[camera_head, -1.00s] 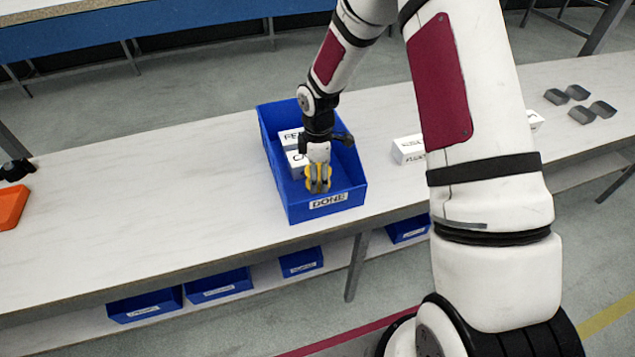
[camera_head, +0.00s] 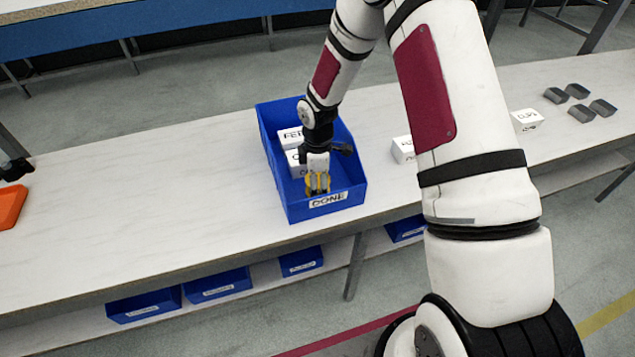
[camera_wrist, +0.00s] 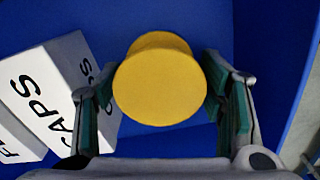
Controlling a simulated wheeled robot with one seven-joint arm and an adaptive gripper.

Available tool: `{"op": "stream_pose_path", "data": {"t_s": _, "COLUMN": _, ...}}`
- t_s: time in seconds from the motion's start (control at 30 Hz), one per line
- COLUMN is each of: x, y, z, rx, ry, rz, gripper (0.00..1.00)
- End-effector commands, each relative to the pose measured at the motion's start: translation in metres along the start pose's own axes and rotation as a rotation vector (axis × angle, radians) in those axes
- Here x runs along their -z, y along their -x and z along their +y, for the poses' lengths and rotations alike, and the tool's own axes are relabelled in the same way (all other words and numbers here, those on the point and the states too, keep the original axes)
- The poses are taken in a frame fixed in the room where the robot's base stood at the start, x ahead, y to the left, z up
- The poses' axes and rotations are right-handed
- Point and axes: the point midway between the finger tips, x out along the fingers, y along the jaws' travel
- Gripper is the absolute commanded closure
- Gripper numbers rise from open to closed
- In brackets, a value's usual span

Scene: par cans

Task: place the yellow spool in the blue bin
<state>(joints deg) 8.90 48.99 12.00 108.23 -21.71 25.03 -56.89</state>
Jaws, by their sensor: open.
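The yellow spool (camera_wrist: 160,88) shows large in the wrist view, between the two fingers of my gripper (camera_wrist: 165,100). In that view the fingers stand apart on either side of the spool, with blue bin floor behind it. In the head view my gripper (camera_head: 317,184) points down inside the blue bin (camera_head: 273,150), near its front wall. Only a little of the yellow spool (camera_head: 317,183) shows there between the fingers. Whether the spool touches the bin floor is hard to tell.
White lettered boxes (camera_head: 291,138) lie in the bin behind my gripper; one reads CAPS (camera_wrist: 62,90). More white boxes (camera_head: 527,120) and grey curved pieces (camera_head: 578,92) are on the table to the right. An orange thing (camera_head: 10,206) is at the far left. The table's left middle is clear.

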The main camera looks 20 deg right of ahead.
Motion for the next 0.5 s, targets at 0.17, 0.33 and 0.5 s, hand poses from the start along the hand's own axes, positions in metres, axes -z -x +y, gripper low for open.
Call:
{"op": "stream_pose_path", "data": {"t_s": 0.17, "x": 0.0, "y": 0.013, "z": 0.001, "rx": -0.002, "ry": -0.001, "rz": 0.001, "gripper": 0.37}}
{"op": "stream_pose_path", "data": {"t_s": 0.33, "x": 0.0, "y": 0.045, "z": 0.001, "rx": -0.004, "ry": -0.001, "rz": 0.002, "gripper": 0.37}}
{"op": "stream_pose_path", "data": {"t_s": 0.5, "x": 0.0, "y": 0.08, "z": 0.001, "rx": -0.004, "ry": -0.001, "rz": 0.001, "gripper": 0.37}}
